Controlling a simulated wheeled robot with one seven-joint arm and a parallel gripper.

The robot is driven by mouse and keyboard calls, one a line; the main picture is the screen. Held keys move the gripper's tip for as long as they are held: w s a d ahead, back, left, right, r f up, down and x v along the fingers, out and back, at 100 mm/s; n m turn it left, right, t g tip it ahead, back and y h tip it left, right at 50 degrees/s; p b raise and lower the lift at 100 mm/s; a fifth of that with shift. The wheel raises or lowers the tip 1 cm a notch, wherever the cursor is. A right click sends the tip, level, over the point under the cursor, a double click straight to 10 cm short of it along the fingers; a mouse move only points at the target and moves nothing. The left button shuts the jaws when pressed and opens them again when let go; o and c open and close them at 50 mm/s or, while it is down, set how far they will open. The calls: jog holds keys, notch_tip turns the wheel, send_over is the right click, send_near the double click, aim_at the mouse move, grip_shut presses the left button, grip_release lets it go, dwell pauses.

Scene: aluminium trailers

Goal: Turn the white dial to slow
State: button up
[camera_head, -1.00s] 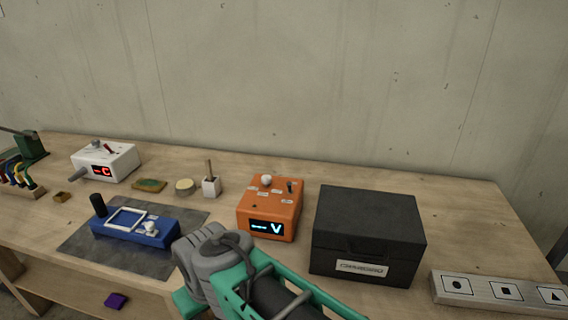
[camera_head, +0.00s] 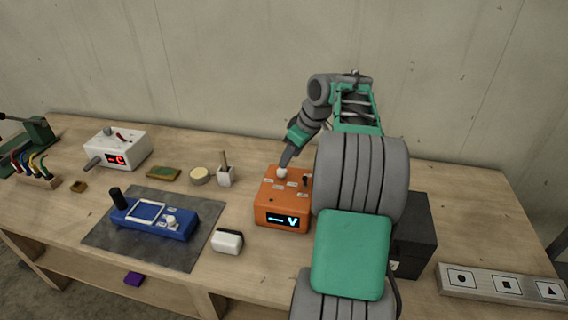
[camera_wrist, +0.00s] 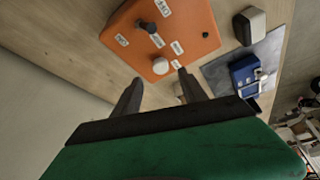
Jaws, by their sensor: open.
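The white dial (camera_head: 282,173) is a round knob on top of the orange box (camera_head: 272,213), near its back left corner. It also shows in the wrist view (camera_wrist: 160,66). Small white labels lie on the box top around it; I cannot read them surely. My gripper (camera_head: 285,163) is over the dial, pointing down. In the wrist view my gripper (camera_wrist: 160,77) is open, with the dial seen between and just beyond its two fingertips. I cannot tell whether the fingers touch it. A dark toggle (camera_wrist: 147,27) stands on the same box. Its front display shows a dash and "V".
A black case (camera_head: 415,235) stands right of the box, partly hidden by my arm. A small white holder (camera_head: 225,177) is close by. A wall stands behind.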

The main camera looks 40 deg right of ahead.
aim_at(284, 171)
jog(key=x, duration=0.6)
jog(key=shift+a+f, duration=0.1)
jog(key=shift+c, duration=0.4)
grip_shut()
jog(key=shift+a, duration=0.1)
